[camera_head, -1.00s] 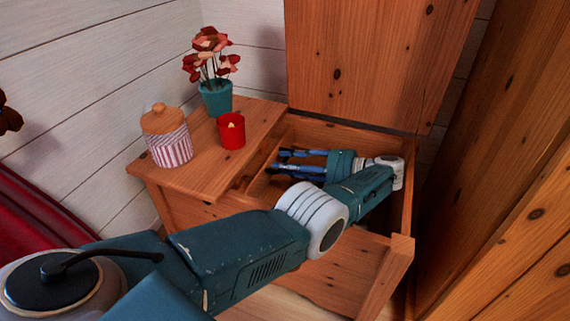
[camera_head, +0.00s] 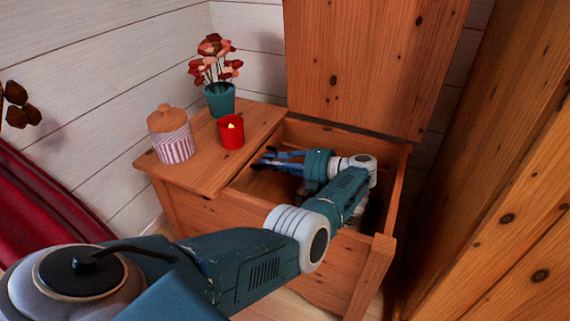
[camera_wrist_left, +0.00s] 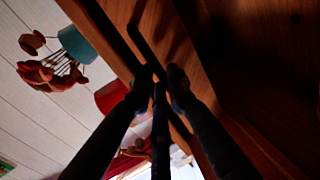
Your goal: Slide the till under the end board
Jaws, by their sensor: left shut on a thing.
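The wooden till (camera_head: 262,182) lies inside the open chest, at its left end, with its left part hidden under the end board. The end board (camera_head: 205,175) is a flat pine top fixed over the chest's left end. My left gripper (camera_head: 264,160) reaches into the chest from the right and is shut on the till, its fingertips close to the end board's right edge. In the left wrist view the dark fingers (camera_wrist_left: 155,88) come together at a wooden edge; the exact grip is too dark to make out. My right gripper is not in view.
A striped jar with wooden lid (camera_head: 172,140), a red candle cup (camera_head: 231,133) and a teal flower pot (camera_head: 220,102) stand on the end board. The raised lid (camera_head: 370,65) stands behind the chest (camera_head: 376,265). Tall wooden furniture (camera_head: 510,200) is close at right.

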